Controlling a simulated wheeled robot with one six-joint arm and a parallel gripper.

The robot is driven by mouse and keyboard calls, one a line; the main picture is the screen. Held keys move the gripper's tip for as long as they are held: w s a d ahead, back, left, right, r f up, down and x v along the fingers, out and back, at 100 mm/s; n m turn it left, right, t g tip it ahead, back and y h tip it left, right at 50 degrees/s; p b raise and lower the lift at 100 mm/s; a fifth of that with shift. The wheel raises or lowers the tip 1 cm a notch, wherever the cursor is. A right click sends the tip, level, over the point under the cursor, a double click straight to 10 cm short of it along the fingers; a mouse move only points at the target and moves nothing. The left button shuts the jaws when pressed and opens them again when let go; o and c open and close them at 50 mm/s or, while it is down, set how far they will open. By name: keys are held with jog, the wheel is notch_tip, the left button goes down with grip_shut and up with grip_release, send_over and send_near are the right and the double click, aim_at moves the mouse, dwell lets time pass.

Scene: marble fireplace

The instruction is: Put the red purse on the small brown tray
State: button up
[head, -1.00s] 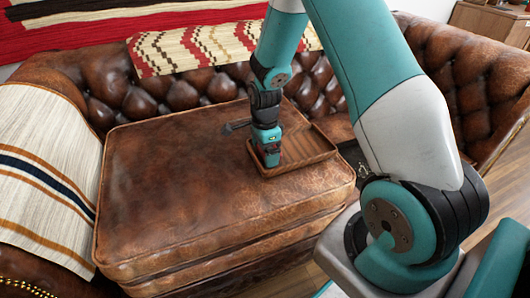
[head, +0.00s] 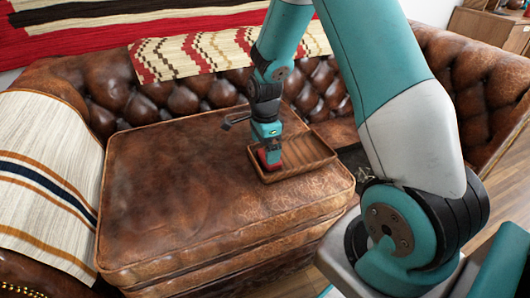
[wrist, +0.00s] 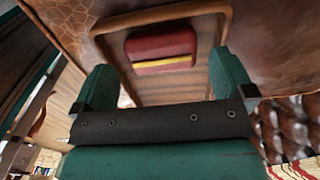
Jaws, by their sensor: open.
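The small brown tray (head: 310,150) lies on the right part of the brown leather ottoman. The red purse (head: 270,158) is inside the tray, towards its left end, directly below my gripper (head: 267,146). In the wrist view the purse (wrist: 160,52) shows red with a yellow stripe, and it lies within the rim of the tray (wrist: 225,22). My gripper (wrist: 165,78) is open there, its two teal fingers wide apart to either side of the purse. A gap between fingers and purse shows on both sides.
The leather ottoman (head: 175,200) has a wide clear top left of the tray. A tufted leather sofa (head: 465,75) wraps around behind it, with a striped throw (head: 45,165) at the left and a patterned one (head: 190,52) at the back.

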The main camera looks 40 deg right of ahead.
notch_tip(320, 180, up, 8)
jog(key=f+p, duration=0.1)
jog(key=p, duration=0.1)
jog(key=s+a+r+n+y, duration=0.2)
jog(key=s+a+r+n, duration=0.4)
jog(key=a+r+n, duration=0.5)
jog(key=s+a+r+n+y, duration=0.1)
jog(key=s+a+r+n, duration=0.1)
jog(key=s+a+n, duration=0.3)
jog(key=s+a+r+n+y, duration=0.1)
jog(key=s+a+r+n, duration=0.2)
jog(key=s+a+n, duration=0.3)
jog(key=s+n, duration=0.5)
jog(key=n, duration=0.1)
jog(key=shift+s+a+r, duration=0.15)
jog(key=shift+a+r, duration=0.05)
jog(key=shift+a, duration=0.05)
